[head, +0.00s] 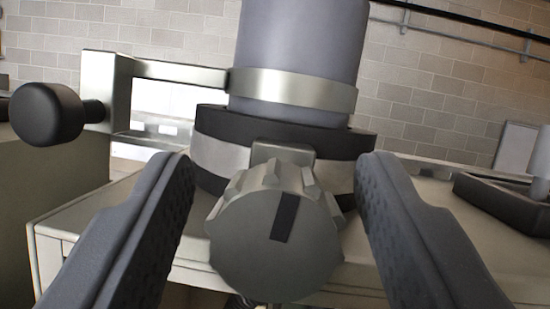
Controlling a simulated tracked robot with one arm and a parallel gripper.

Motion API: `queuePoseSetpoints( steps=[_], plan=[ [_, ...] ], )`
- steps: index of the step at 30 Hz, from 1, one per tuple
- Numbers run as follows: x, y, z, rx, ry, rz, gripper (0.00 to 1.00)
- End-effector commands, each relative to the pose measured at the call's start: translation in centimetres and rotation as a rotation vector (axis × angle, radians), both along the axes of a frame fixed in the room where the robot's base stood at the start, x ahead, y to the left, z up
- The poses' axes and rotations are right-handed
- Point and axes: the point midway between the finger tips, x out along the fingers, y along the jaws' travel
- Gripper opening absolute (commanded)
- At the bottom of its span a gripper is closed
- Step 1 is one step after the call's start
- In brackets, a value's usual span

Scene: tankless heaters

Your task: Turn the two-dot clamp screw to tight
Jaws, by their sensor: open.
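A grey scalloped knob (270,235), likely the clamp screw's head, faces me in the lower middle of the head view. A dark bar mark on its face points up and slightly right. Behind it, a dark collar with a silver band (220,158) circles the base of a grey upright pipe (300,45). My gripper (277,165) is open, with one finger on each side of the knob. Gaps show between the upper fingers and the knob; contact lower down is unclear. I see no dots, so I cannot confirm this is the two-dot screw.
A metal bracket (175,70) reaches left from the pipe and carries a black round knob (47,114). The pipe stands on a pale cabinet (75,225). A dark tray-like part (500,205) is at right. A grey block wall (430,95) stands behind.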

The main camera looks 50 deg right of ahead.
Motion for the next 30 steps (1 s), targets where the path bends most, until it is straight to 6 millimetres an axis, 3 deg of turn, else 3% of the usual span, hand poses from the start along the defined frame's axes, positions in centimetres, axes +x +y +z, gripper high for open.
queuePoseSetpoints(
  steps=[14, 19, 22, 30],
  plan=[
    [0.39, -0.44, 0.03, 0.002, 0.002, -0.001, 0.50],
    [0.38, -0.43, 0.06, 0.002, 0.001, -0.001, 0.05],
    [0.17, 0.26, 0.30, -0.004, 0.000, -0.004, 0.05],
    [0.45, -0.33, 0.05, 0.009, -0.007, 0.001, 0.05]
  ],
)
